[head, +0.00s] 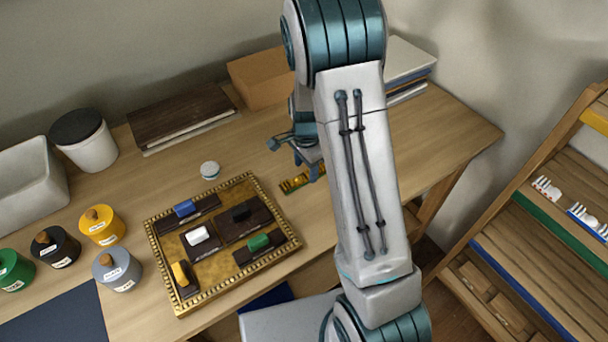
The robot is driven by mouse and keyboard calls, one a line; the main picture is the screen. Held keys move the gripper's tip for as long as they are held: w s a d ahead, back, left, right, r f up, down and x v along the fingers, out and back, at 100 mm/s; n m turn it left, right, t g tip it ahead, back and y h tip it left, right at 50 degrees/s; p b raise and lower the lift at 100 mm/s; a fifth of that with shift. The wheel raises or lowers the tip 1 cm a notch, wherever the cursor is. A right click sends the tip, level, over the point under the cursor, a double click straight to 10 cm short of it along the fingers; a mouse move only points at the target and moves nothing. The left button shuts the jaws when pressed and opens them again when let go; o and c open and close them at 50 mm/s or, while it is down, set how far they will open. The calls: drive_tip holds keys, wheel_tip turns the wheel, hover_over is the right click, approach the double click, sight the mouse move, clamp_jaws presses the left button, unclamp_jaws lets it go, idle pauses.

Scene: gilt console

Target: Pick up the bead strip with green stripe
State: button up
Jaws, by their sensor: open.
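The bead strip with green stripe (291,185) appears to be the small gold strip with a greenish mark, lying on the table just right of the framed tray. My gripper (299,163) is open above and close to the strip's right part. The fingers and arm hide part of that end. I cannot tell whether the fingers touch the strip.
A gilt-framed tray (251,181) holds several coloured blocks on dark plates. Paint jars (102,226), a white canister (89,146) and a small white round item (210,170) stand left. A brown box (259,82) is behind. A wooden rack (560,220) stands right.

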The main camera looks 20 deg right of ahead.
drive_tip(key=shift+f, duration=0.85)
drive_tip(key=c, duration=1.1)
